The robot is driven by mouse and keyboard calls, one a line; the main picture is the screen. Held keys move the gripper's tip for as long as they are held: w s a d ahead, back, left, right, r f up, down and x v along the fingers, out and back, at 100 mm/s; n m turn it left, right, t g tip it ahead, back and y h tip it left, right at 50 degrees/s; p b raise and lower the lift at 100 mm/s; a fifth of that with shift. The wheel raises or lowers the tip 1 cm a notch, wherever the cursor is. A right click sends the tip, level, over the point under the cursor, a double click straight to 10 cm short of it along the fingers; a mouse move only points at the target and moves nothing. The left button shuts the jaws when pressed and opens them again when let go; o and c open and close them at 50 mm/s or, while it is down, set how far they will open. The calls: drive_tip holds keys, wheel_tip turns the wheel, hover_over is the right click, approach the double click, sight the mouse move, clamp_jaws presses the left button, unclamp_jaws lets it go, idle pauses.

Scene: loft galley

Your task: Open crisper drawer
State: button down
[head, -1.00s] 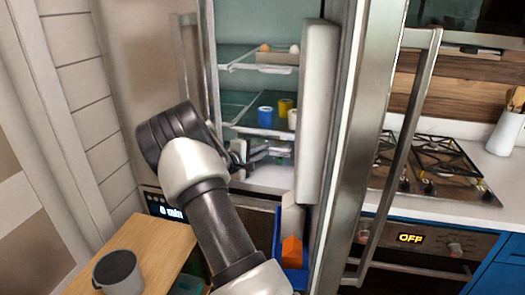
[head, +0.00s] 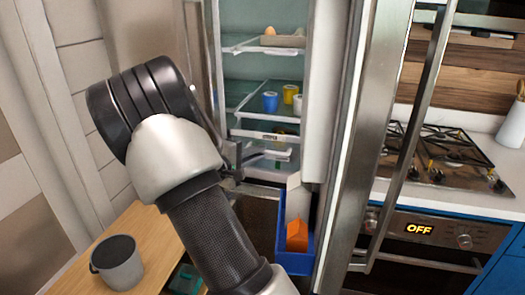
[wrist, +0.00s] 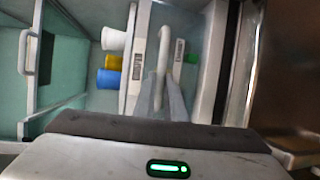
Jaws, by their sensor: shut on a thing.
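The crisper drawer (head: 268,171) is the clear bin low in the open fridge, under the lowest glass shelf. In the wrist view its translucent front (wrist: 187,22) shows a green item (wrist: 191,68) behind it. Its pale bar handle (wrist: 164,42) runs between my gripper's fingers. My gripper (wrist: 163,92) is shut on this handle; in the head view the gripper (head: 264,156) is small and partly hidden by my wrist. How far the drawer stands out is hard to tell.
The fridge door (head: 345,150) stands open on the right, with a blue door bin (head: 293,262) holding an orange carton. Blue, yellow and white cups (head: 270,102) stand on the shelf above.

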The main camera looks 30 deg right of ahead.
drive_tip(key=s+a+b, duration=0.1)
drive_tip(key=s+a, duration=0.3)
drive_tip(key=a, duration=0.1)
drive_tip(key=shift+s+a, duration=0.2)
drive_tip(key=shift+s, duration=0.15)
drive_tip(key=c, duration=1.8)
unclamp_jaws()
drive_tip(key=v, duration=1.7)
drive_tip(key=shift+a, duration=0.25)
